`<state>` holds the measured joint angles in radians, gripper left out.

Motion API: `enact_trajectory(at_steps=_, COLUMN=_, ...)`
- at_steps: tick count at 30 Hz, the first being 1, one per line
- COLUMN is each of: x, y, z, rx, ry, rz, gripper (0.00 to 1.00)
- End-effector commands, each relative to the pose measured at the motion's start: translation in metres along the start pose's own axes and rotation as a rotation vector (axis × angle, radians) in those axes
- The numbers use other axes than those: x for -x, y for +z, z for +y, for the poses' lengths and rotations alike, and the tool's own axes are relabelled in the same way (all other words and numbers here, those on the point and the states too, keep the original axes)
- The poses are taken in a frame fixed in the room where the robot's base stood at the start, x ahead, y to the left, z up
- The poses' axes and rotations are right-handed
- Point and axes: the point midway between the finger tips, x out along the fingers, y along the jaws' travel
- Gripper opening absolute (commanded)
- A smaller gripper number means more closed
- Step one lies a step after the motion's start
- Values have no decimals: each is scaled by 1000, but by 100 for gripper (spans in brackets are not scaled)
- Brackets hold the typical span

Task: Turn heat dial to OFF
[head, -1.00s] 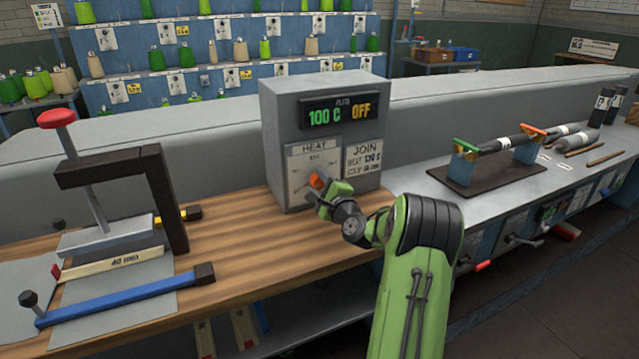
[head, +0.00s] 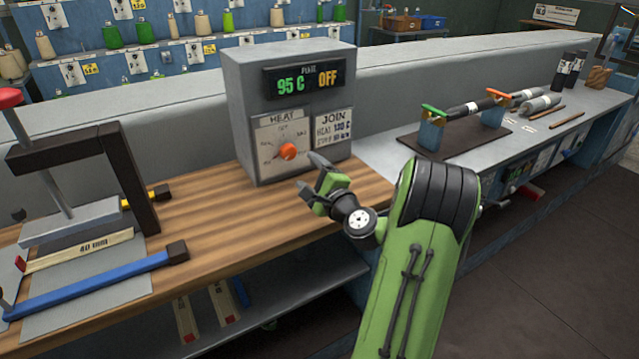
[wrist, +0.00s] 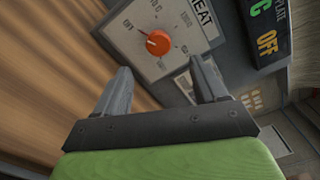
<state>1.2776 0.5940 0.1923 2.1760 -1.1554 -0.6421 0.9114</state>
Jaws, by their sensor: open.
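The heat dial (head: 288,151) is an orange-red knob on a pale HEAT panel on the front of the grey control box (head: 240,100). The box display (head: 305,79) reads 95 C in green and OFF in orange. My gripper (head: 311,172) is open and empty, apart from the dial, to its lower right in the head view. In the wrist view the dial lies beyond the fingertips (wrist: 160,68).
The box stands on a wooden bench (head: 215,225). A press with a dark frame (head: 75,150) and a blue bar (head: 95,284) are at left. A rack with a dark roller (head: 468,112) is at right. The wood before the box is clear.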

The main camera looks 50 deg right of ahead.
Motion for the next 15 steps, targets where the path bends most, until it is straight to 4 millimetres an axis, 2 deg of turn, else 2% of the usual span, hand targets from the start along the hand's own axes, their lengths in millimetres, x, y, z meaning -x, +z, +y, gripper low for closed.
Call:
enact_trajectory(at_steps=3, x=29, y=-2, z=1, rx=-3, ry=-1, rz=5, gripper=71)
enact_trajectory(at_steps=6, x=44, y=-2, z=0, rx=-1, ry=0, rz=4, gripper=71)
enact_trajectory(at_steps=9, x=51, y=0, z=0, rx=0, ry=0, rz=0, gripper=71)
enact_trajectory(at_steps=15, x=52, y=0, z=0, rx=2, ry=0, rz=-1, gripper=71)
